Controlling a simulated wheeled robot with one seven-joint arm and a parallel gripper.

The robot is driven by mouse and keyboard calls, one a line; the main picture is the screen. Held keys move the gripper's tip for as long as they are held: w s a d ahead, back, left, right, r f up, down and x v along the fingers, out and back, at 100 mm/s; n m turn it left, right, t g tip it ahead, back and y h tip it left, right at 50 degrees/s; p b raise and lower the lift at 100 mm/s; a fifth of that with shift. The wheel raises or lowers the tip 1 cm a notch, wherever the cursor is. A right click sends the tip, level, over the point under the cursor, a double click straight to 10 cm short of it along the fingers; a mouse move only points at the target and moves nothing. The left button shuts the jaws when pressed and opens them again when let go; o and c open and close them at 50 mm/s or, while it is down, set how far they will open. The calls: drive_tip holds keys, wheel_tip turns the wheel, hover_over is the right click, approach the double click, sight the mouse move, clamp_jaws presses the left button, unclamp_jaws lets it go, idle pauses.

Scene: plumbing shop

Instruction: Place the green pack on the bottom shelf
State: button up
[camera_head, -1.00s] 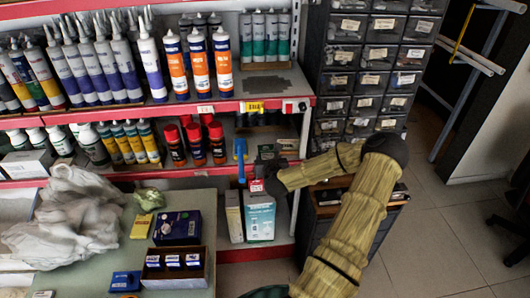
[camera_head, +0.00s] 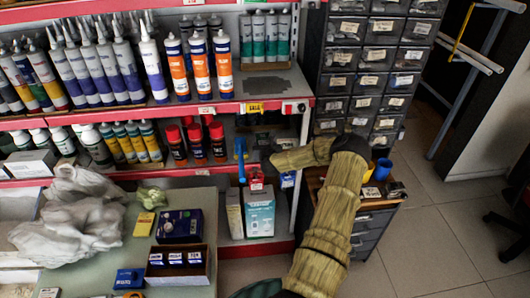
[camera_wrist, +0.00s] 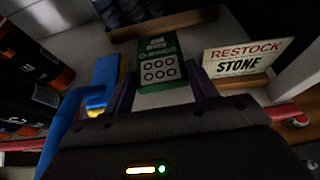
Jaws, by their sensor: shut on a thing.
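The green pack (camera_wrist: 158,62), printed with rings, sits between the two fingers of my gripper (camera_wrist: 160,88) in the wrist view. The gripper is shut on it. Behind it is a pale shelf surface with a brown-edged tray or box. In the head view my gripper (camera_head: 264,154) reaches into the red-edged rack at its right end, around the middle shelf. The pack cannot be made out there. The bottom shelf (camera_head: 255,249) shows its red front edge below. Whether the pack touches any surface is unclear.
A blue tool (camera_head: 240,158) stands close left of my gripper; it also shows in the wrist view (camera_wrist: 92,95). A restock sign (camera_wrist: 245,58) is at right. White-teal boxes (camera_head: 259,213) stand on the bottom shelf. A drawer cabinet (camera_head: 375,225) is right of the rack.

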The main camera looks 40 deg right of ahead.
drive_tip(key=shift+f, duration=0.1)
wheel_tip(320, 180, down, 3)
drive_tip(key=shift+f+p, duration=0.1)
drive_tip(key=shift+p, duration=0.3)
drive_tip(key=shift+w+d+f, duration=0.1)
drive_tip(key=shift+w+f, duration=0.05)
drive_tip(key=shift+w, duration=0.05)
drive_tip(key=shift+f, duration=0.1)
drive_tip(key=shift+f, duration=0.15)
drive_tip(key=o, duration=0.7)
drive_tip(key=shift+c, duration=0.2)
